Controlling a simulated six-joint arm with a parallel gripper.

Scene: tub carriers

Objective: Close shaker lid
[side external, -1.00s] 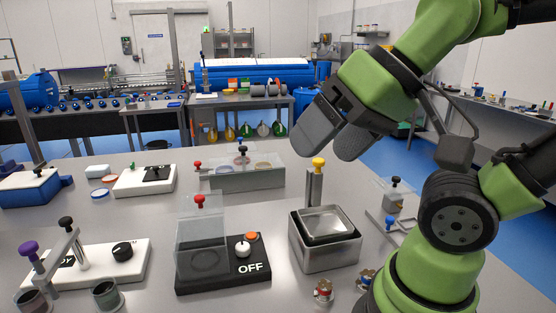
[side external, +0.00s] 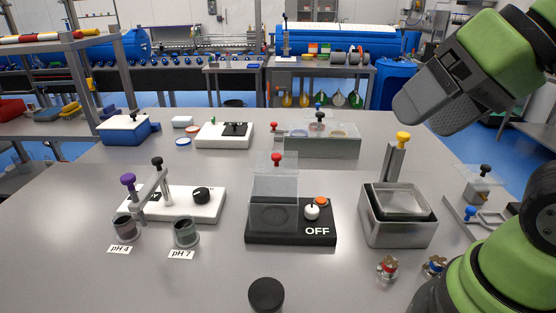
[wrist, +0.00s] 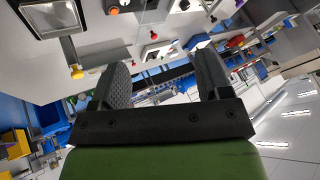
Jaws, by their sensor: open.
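The shaker (side external: 262,238) is a black box marked OFF, with a white knob (side external: 311,212) and an orange button (side external: 321,201). Its clear lid (side external: 276,187) stands raised over the left part of the box, with a red knob (side external: 277,158) at its top. A round dark platform shows beneath the clear panel. My gripper (side external: 420,115) is open and empty, high to the right of the shaker, above and right of the yellow knob. The wrist view shows both fingers (wrist: 162,80) spread apart with nothing between them.
A metal container (side external: 398,228) with a yellow knob (side external: 403,139) on a post stands right of the shaker. A white device (side external: 205,205) with a purple knob (side external: 128,180) is on the left. A clear-lidded box (side external: 322,147) sits behind. A black round cap (side external: 266,294) is in front.

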